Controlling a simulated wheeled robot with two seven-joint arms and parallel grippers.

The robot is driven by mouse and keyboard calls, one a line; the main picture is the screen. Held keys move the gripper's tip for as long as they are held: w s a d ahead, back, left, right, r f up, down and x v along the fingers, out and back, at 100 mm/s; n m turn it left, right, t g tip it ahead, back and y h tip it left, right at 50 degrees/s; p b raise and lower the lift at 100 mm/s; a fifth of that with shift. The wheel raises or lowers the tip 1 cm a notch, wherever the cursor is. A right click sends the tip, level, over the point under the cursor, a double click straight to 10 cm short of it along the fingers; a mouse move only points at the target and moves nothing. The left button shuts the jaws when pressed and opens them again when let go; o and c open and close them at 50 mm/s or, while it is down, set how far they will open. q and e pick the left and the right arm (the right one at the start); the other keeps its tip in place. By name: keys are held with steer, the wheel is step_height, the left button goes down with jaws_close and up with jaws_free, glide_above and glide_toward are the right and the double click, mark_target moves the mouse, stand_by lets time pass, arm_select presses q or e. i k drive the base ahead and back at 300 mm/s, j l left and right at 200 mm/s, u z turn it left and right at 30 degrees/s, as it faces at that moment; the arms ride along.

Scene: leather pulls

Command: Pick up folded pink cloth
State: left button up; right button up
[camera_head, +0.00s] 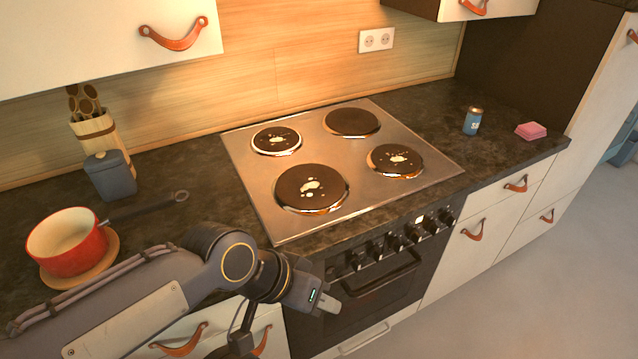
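The folded pink cloth (531,131) lies on the dark countertop at the right end, near the front edge and beside the tall cabinet. My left gripper (326,304) is in front of the oven, below the counter edge and far to the left of the cloth. Its fingers show only as a small pale tip, so I cannot tell whether it is open or shut. I see nothing held in it. My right gripper is not in view.
A blue salt shaker (473,121) stands just left of the cloth. The stove (331,164) has white spills on its plates. A red pot (66,243) on a wooden board, a dark canister (110,175) and a utensil holder (97,133) stand at the left.

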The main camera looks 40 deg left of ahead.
mark_target(529, 130)
steer(key=i+l+u, duration=0.15)
steer(key=i+l, duration=0.15)
steer(key=i, duration=0.2)
steer(key=i+l+u, duration=0.2)
steer(key=i+l, duration=0.15)
steer(key=i+l+u, duration=0.15)
steer(key=i+l, duration=0.3)
steer(key=i+l+u, duration=0.15)
steer(key=i+l, duration=0.35)
steer(key=i+l+u, duration=0.2)
steer(key=i+l, duration=0.25)
steer(key=i+l+u, duration=0.15)
steer(key=i+l, duration=0.2)
steer(key=l, duration=0.3)
